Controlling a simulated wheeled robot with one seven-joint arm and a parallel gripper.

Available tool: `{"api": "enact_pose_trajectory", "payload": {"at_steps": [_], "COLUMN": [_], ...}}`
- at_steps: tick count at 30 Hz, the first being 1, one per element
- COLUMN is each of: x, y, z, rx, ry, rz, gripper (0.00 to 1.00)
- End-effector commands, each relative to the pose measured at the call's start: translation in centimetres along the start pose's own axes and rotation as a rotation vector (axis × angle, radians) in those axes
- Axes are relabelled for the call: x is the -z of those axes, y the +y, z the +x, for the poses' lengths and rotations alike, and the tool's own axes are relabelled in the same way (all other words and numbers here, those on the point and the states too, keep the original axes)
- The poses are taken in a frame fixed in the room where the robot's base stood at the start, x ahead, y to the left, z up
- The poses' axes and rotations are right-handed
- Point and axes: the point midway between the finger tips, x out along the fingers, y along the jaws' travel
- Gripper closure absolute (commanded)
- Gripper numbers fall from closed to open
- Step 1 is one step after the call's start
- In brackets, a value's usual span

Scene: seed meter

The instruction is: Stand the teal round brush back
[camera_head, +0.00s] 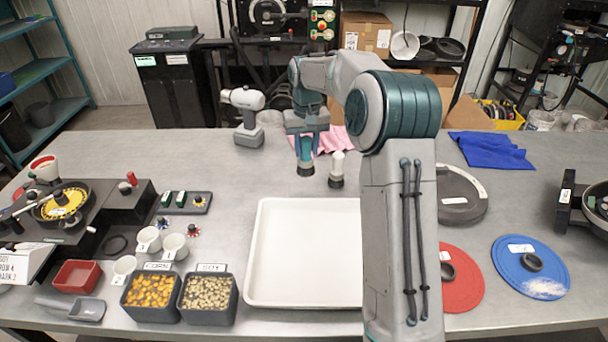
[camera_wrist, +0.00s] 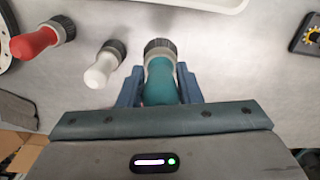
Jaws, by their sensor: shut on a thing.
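The teal round brush (camera_head: 305,150) is upright in the head view, its dark bristle end down and its teal handle up. My gripper (camera_head: 306,134) is shut on the handle from above. In the wrist view the gripper (camera_wrist: 160,86) has one finger on each side of the teal handle (camera_wrist: 159,88). I cannot tell whether the bristles touch the table. A white brush (camera_head: 337,166) stands just to the right, bristles down; it also shows in the wrist view (camera_wrist: 102,68). A red brush (camera_wrist: 38,40) shows in the wrist view; my arm hides it in the head view.
A grey-white cordless tool (camera_head: 243,118) stands to the left of the gripper. A pink cloth (camera_head: 330,138) lies behind the brushes. A white tray (camera_head: 262,285) lies in front. The table between the tool, brushes and tray is clear.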

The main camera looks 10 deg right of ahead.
Motion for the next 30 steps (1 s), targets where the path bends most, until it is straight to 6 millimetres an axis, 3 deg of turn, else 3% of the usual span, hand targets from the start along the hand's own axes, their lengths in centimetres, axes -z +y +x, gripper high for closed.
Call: {"api": "enact_pose_trajectory", "payload": {"at_steps": [4,17,28,29,30], "x": [-0.1,0.0,0.0,0.0,0.0], "y": [-0.3,-0.3,-0.3,-0.3,-0.3], "z": [2.7,7.3,8.0,8.0,7.9], "rx": [0.000,0.000,-0.001,-0.001,-0.001], "ry": [-0.003,-0.002,0.001,0.001,0.001], "rz": [-0.004,-0.005,-0.005,-0.005,-0.005], "gripper": [0.89,0.89,0.89,0.66,0.55]}}
